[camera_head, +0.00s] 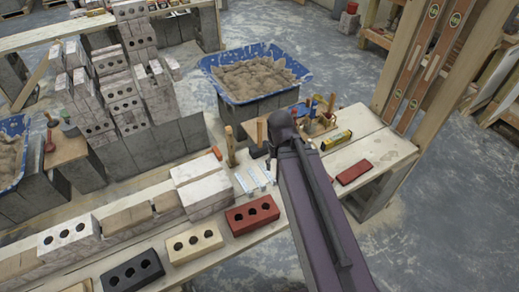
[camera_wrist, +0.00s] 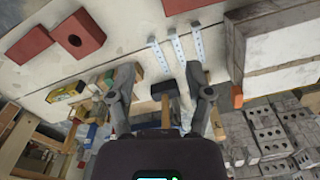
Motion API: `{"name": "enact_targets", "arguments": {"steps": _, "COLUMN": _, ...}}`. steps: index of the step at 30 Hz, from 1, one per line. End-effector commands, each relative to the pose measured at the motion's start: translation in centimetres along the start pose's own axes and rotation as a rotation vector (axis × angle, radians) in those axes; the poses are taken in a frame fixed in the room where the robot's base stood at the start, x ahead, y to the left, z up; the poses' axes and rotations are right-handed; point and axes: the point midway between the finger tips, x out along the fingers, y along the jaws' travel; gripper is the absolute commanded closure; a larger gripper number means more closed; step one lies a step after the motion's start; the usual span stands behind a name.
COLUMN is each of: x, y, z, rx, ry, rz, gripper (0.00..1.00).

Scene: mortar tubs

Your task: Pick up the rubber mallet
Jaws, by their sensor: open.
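The rubber mallet has a black head (camera_wrist: 166,89) and a pale wooden handle (camera_wrist: 165,112). In the wrist view it lies between the two fingers of my gripper (camera_wrist: 163,80), which is open with space on both sides of the mallet. The mallet seems to stand head down on the bench, handle up. I cannot tell whether a finger touches the mallet.
Metal strips (camera_wrist: 173,47) lie beside the mallet. A red brick (camera_head: 252,214), pale bricks (camera_head: 194,243) and a yellow level (camera_head: 336,140) are on the bench. A blue tub of mortar (camera_head: 240,92) stands behind. The bench's right end is mostly clear around a flat red piece (camera_head: 354,172).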

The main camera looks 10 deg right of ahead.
Motion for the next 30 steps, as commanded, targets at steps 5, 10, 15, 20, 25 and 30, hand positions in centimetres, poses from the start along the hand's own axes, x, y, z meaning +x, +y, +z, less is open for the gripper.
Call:
{"name": "enact_targets", "arguments": {"steps": 5, "x": -0.2, "y": 0.0, "z": -1.1, "rx": -0.004, "ry": 0.0, "rz": 0.0, "gripper": 0.23}}
{"name": "enact_targets", "arguments": {"steps": 10, "x": -0.7, "y": 0.0, "z": -4.3, "rx": -0.015, "ry": 0.0, "rz": 0.0, "gripper": 0.23}}
{"name": "enact_targets", "arguments": {"steps": 15, "x": -1.6, "y": 0.0, "z": -9.5, "rx": -0.038, "ry": 0.0, "rz": 0.0, "gripper": 0.23}}
{"name": "enact_targets", "arguments": {"steps": 20, "x": -2.5, "y": -0.1, "z": -15.2, "rx": -0.061, "ry": 0.0, "rz": 0.0, "gripper": 0.23}}
{"name": "enact_targets", "arguments": {"steps": 25, "x": -3.4, "y": -0.1, "z": -21.2, "rx": -0.085, "ry": 0.0, "rz": 0.0, "gripper": 0.23}}
{"name": "enact_targets", "arguments": {"steps": 30, "x": -4.1, "y": -0.2, "z": -25.9, "rx": -0.106, "ry": 0.0, "rz": 0.0, "gripper": 0.23}}
